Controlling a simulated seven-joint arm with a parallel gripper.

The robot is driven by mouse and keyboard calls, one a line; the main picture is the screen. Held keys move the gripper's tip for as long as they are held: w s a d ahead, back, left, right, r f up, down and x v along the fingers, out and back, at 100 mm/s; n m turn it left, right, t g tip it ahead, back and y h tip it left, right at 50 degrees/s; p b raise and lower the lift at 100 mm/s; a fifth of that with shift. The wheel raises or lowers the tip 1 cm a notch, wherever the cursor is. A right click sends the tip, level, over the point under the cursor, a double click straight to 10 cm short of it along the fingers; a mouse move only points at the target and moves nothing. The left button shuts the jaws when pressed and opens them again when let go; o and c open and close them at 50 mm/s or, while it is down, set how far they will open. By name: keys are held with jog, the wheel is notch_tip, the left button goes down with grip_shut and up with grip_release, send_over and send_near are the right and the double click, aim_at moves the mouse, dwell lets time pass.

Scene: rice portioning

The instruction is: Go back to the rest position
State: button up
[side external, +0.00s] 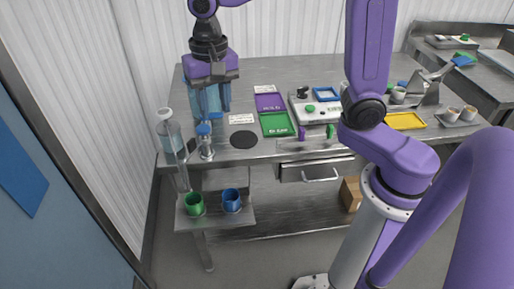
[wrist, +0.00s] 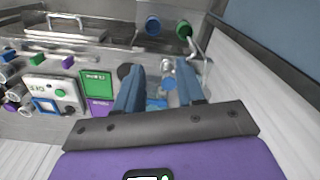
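My gripper (side external: 212,108) hangs over the left part of the steel table (side external: 290,73), pointing down with its blue fingers. In the wrist view my gripper (wrist: 160,67) has its two fingers spread apart, and I see nothing clamped between them. A small blue-topped container (side external: 204,131) stands on the table below and slightly left of the fingers in the side view, apart from them as far as I can tell. No marked rest position is visible.
A clear bottle (side external: 170,132) stands at the table's left edge. Green (side external: 194,205) and blue (side external: 232,201) cups sit on a lower shelf. Right of my gripper are a black disc (side external: 243,140), green tray (side external: 275,124), purple tray (side external: 269,102) and white device (side external: 309,112).

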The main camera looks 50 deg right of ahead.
jog(key=s+d+f+n, duration=0.2)
jog(key=s+d+n, duration=0.3)
jog(key=s+n, duration=0.4)
jog(key=s+d+f+n, duration=0.3)
jog(key=s+n, duration=0.5)
jog(key=s, duration=0.4)
jog(key=shift+s+d+n, duration=0.4)
jog(key=shift+d, duration=0.5)
